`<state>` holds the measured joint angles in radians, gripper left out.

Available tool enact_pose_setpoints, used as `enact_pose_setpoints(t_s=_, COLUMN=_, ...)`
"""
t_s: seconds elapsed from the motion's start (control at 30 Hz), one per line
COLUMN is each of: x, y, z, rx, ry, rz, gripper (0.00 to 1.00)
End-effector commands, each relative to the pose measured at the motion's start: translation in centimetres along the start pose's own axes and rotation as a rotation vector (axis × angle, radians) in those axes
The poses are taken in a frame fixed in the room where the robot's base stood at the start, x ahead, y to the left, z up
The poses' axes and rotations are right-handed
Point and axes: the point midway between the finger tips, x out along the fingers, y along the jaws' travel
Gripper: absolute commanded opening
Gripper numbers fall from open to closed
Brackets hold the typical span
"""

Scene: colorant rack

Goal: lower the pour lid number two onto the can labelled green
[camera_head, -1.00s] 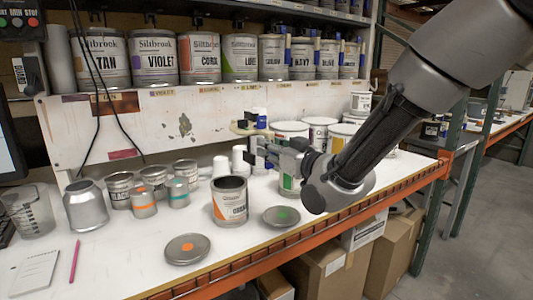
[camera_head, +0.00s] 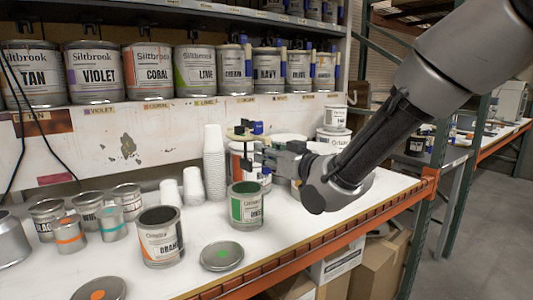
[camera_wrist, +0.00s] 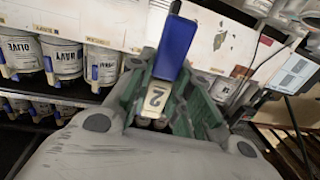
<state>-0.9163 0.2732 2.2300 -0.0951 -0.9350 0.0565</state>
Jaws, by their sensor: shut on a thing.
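The can labelled green (camera_head: 247,207) stands upright and open on the bench, its green inside showing. My gripper (camera_head: 262,152) is above it in the head view, shut on pour lid number two (camera_head: 240,135). The lid is held clear of the can; its depth relative to the can's mouth is hard to tell. In the wrist view, the lid's blue part (camera_wrist: 175,48) and a pale tag marked 2 (camera_wrist: 156,98) show between my fingers. Most of the lid is hidden there.
An open orange can (camera_head: 160,237) stands left of the green can. A flat lid with a green dot (camera_head: 222,256) lies in front, an orange-dotted lid (camera_head: 99,290) further left. White cup stacks (camera_head: 214,163) and more cans stand behind. Labelled cans fill the shelf (camera_head: 150,109).

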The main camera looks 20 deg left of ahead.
Motion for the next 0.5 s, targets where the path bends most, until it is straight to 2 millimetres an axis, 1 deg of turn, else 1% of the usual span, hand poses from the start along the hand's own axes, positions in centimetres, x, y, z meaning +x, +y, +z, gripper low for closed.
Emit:
enact_pose_setpoints(t_s=0.13, x=0.0, y=0.0, z=0.3, rx=0.0, ry=0.001, rz=0.0, gripper=0.0)
enact_pose_setpoints(t_s=0.23, x=0.0, y=0.0, z=1.0, rx=0.0, ry=-0.001, rz=0.0, gripper=0.0)
enact_pose_setpoints(t_s=0.5, x=0.0, y=0.0, z=3.9, rx=0.001, ry=-0.003, rz=0.0, gripper=0.0)
